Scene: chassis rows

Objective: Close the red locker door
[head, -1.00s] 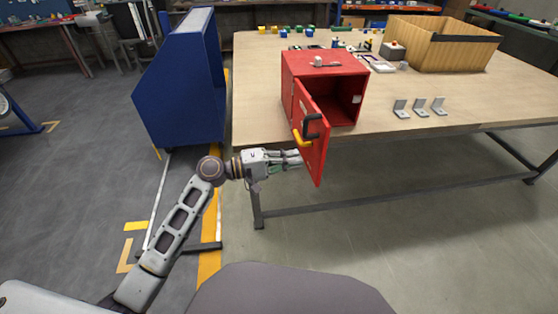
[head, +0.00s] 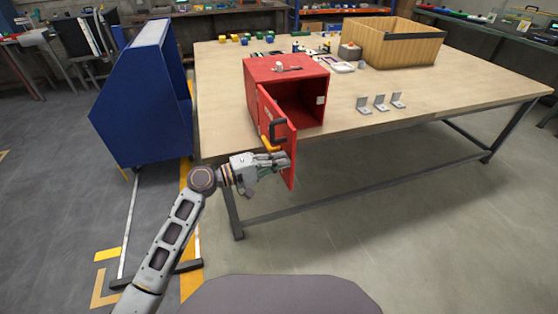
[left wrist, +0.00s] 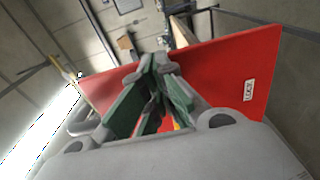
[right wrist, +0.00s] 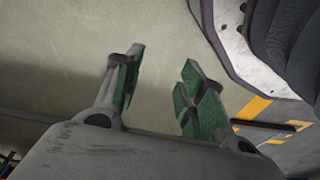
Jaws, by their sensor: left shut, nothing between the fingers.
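The red locker (head: 273,75) stands on the table near its front edge, its dark inside showing. Its red door (head: 290,159) is hinged at the left and stands open, sticking out past the table edge toward me. A black handle (head: 278,130) and a yellow part show on the door. My left gripper (head: 285,161) is shut and empty, its fingertips at the lower part of the door; touching or just apart, I cannot tell. In the left wrist view, the door (left wrist: 225,72) spans behind the fingers, with a small white label. My right gripper (right wrist: 163,82) is open and empty above the floor.
The wooden table (head: 430,101) holds a wooden crate (head: 392,43), metal brackets (head: 380,103) and small coloured blocks at the back. A blue cabinet (head: 140,105) stands on the floor left of the table. The floor in front of the table is clear.

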